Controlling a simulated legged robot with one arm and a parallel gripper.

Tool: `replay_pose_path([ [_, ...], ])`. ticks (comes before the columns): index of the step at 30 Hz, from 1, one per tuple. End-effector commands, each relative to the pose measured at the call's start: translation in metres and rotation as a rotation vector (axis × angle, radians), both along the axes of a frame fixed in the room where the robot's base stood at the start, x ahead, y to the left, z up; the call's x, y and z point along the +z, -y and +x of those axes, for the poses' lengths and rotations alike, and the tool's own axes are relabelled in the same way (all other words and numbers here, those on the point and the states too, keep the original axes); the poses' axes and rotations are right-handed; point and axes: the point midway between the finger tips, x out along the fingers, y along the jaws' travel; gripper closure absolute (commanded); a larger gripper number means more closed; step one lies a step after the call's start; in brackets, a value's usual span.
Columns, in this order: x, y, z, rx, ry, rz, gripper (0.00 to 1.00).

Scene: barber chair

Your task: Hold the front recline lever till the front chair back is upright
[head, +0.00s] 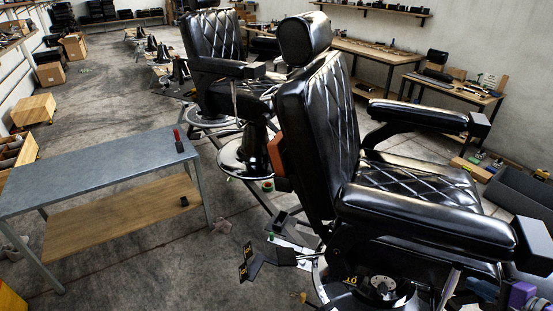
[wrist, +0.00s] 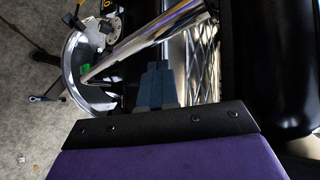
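The front barber chair's black quilted back (head: 335,130) leans back somewhat to the left in the head view, with its headrest (head: 305,38) above. Its seat (head: 425,185) and armrests are to the right. In the wrist view my gripper's blue-grey fingers (wrist: 157,80) are together with no visible gap. A chrome bar (wrist: 150,45) crosses diagonally just beyond the fingertips. I cannot tell whether it is the recline lever or whether the fingers touch it.
The near armrest (head: 425,220) and the round chair base (wrist: 85,70) are close by. A second barber chair (head: 212,40) stands behind. A metal-topped table (head: 95,170) is at the left, workbenches (head: 385,55) are along the wall. Open concrete floor lies at the left.

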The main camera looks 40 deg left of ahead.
Motion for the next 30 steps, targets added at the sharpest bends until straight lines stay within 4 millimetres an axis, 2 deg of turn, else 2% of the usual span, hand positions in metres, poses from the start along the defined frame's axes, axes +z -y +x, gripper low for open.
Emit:
replay_pose_path([
  [15,-0.0001,-0.0004,-0.0002,0.0,0.0,0.0,1.0],
  [21,-0.0031,-0.0089,-0.0033,0.003,-0.001,0.001,1.0],
  [30,-0.0022,-0.0038,-0.001,-0.002,0.001,-0.001,1.0],
])
